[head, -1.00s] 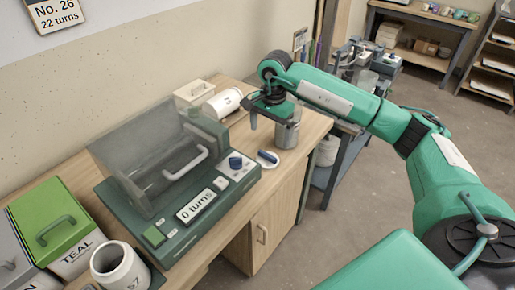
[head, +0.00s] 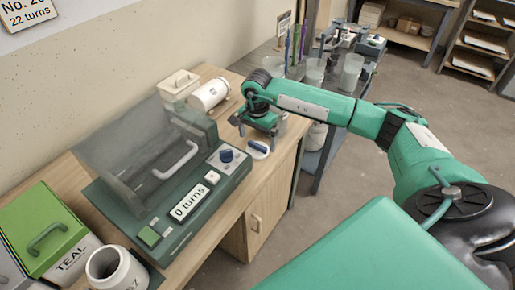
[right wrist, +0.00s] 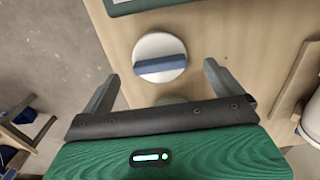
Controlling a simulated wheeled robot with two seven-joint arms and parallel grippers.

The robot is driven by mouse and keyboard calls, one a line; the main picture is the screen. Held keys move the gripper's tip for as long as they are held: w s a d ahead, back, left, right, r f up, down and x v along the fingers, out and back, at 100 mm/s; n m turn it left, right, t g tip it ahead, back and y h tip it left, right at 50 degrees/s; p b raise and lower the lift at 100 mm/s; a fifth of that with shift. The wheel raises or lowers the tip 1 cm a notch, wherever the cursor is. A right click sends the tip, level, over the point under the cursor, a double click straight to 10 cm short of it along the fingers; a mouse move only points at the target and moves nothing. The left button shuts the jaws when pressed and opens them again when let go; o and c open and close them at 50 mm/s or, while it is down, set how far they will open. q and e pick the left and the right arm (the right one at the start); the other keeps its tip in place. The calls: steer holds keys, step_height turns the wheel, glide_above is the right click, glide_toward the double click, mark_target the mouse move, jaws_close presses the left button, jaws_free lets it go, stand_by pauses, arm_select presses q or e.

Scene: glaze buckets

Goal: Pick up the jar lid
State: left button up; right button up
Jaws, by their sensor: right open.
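The jar lid is a white disc with a blue bar handle; it lies flat on the wooden bench near its front edge in the head view (head: 259,151). It also shows whole in the right wrist view (right wrist: 160,47). My right gripper (head: 258,135) is just behind and above the lid, pointing down. In the right wrist view my right gripper (right wrist: 158,78) is open, with a finger to either side and nothing between them; the lid is ahead of the fingertips, apart from them. My left gripper is not in view.
The green machine (head: 160,215) with a clear hood is left of the lid. A white jar (head: 208,95) lies on its side behind. A green TEAL bucket (head: 45,235) stands at the left.

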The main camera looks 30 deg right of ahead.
step_height(320, 180, down, 3)
steer(key=shift+r, duration=0.2)
steer(key=shift+f+p, duration=0.3)
steer(key=shift+f, duration=0.3)
steer(key=c, duration=1.1)
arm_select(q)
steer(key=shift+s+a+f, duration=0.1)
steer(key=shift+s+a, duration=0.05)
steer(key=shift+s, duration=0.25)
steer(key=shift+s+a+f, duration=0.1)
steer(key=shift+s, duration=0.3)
arm_select(e)
steer(key=shift+r, duration=0.1)
steer(key=shift+d+r, duration=0.1)
steer(key=shift+r, duration=0.45)
step_height(320, 180, up, 18)
steer(key=b, duration=0.2)
step_height(320, 180, up, 7)
steer(key=p, duration=0.4)
glide_above(258, 144)
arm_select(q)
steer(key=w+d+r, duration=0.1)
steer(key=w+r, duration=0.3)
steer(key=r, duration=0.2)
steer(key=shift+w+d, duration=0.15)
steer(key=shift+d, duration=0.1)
arm_select(e)
steer(key=shift+f, duration=0.1)
